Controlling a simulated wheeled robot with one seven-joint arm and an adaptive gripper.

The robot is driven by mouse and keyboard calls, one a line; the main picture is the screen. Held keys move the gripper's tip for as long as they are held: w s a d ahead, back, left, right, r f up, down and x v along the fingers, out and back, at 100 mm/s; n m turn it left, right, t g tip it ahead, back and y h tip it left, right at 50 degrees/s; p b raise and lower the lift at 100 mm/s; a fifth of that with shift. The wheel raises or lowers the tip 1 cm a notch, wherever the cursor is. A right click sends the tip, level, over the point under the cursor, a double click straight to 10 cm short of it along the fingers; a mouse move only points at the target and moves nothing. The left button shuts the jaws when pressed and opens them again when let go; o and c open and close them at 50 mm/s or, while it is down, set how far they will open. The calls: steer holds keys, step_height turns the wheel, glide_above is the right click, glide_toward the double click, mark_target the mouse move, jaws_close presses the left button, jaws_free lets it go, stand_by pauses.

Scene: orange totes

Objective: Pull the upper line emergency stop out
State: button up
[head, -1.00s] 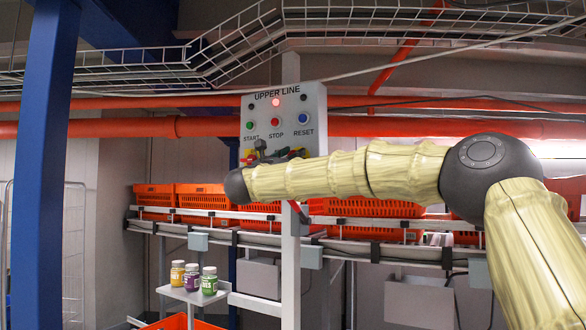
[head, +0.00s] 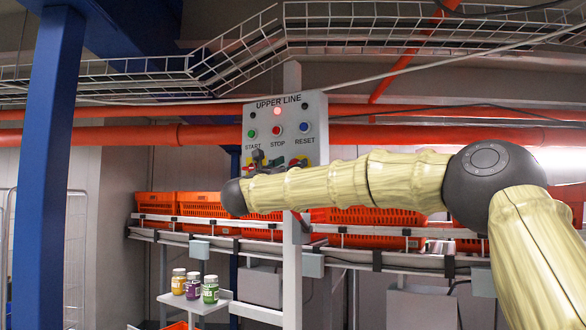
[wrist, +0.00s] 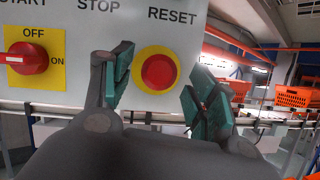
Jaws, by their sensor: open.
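The emergency stop is a red mushroom button (wrist: 158,72) on a yellow disc, at the lower right of the grey UPPER LINE panel (head: 262,111). In the wrist view it sits below the RESET label. My gripper (wrist: 159,82) is open, with one green-padded finger on each side of the button in the picture. Whether either finger touches it cannot be told. In the head view my gripper (head: 266,160) is small and dark in front of the panel's lower part, and my arm hides part of that area.
A red OFF/ON switch (wrist: 28,58) on a yellow plate is to the left of the button. START, STOP and RESET buttons sit above. Orange totes (head: 205,205) stand on the conveyor behind. Several jars (head: 193,285) stand on a low shelf.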

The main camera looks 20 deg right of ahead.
steer(key=v, duration=1)
steer(key=shift+s+a, duration=0.2)
steer(key=shift+s, duration=0.05)
steer(key=shift+f, duration=0.1)
